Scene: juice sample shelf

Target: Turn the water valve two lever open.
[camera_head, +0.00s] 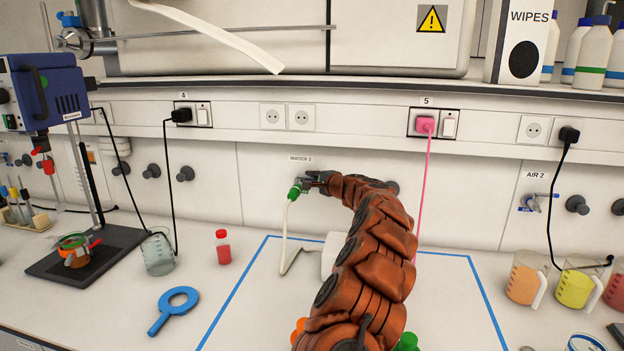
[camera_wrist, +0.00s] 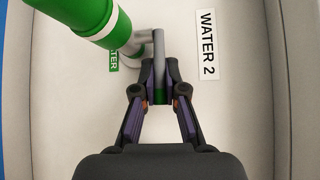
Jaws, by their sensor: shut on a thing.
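The water valve two is on the white wall panel below its WATER 2 label (camera_head: 300,159). Its green fitting (camera_head: 294,192) shows in the head view with a pale hose hanging from it. In the wrist view the green and white fitting (camera_wrist: 92,18) fills the top left. The valve's grey lever (camera_wrist: 159,48) runs down between my fingers, with a green part at its lower end. My gripper (camera_wrist: 159,84) is shut on the lever. In the head view my gripper (camera_head: 318,181) is at the valve, and it hides most of the lever.
Dark wall knobs (camera_head: 186,174) sit left of the valve. A blue-outlined area (camera_head: 240,295) lies on the bench below. A beaker (camera_head: 158,252), a red-capped bottle (camera_head: 222,247) and a blue ring tool (camera_head: 176,305) stand or lie left. Juice jugs (camera_head: 573,286) stand right.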

